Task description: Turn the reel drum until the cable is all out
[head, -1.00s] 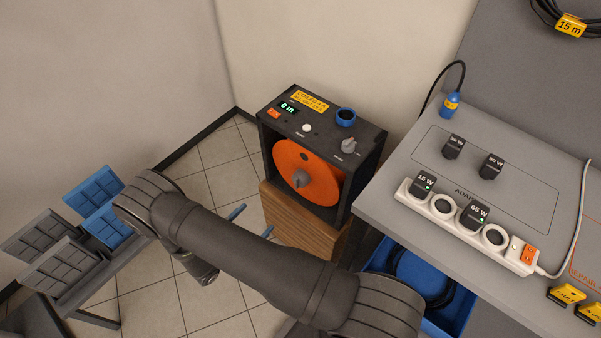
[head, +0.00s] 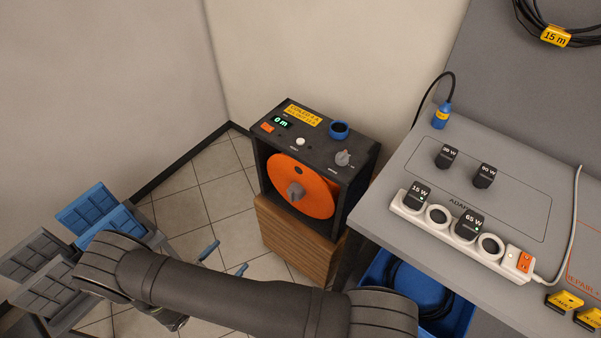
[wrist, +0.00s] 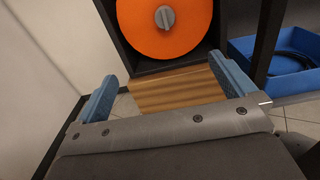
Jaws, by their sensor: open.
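The orange reel drum (head: 311,196) with a grey central knob (head: 296,191) sits in the open front of a dark reel box. It also shows in the wrist view (wrist: 140,35), ahead of the fingers. The box top (head: 322,143) carries a green display (head: 281,122) reading 0 m, a white button, a grey dial (head: 343,158) and a blue round socket (head: 339,129). My gripper (head: 226,259) is open and empty, its blue fingers apart, in front of and to the left of the box. In the wrist view its fingers (wrist: 165,88) frame the wooden stand below the drum.
The reel box stands on a wooden stand (head: 295,243). The grey table (head: 395,215) to its right holds a power strip (head: 462,240) and several adapters. A blue bin (head: 462,325) with cable sits under it. Blue and grey racks (head: 88,207) stand left.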

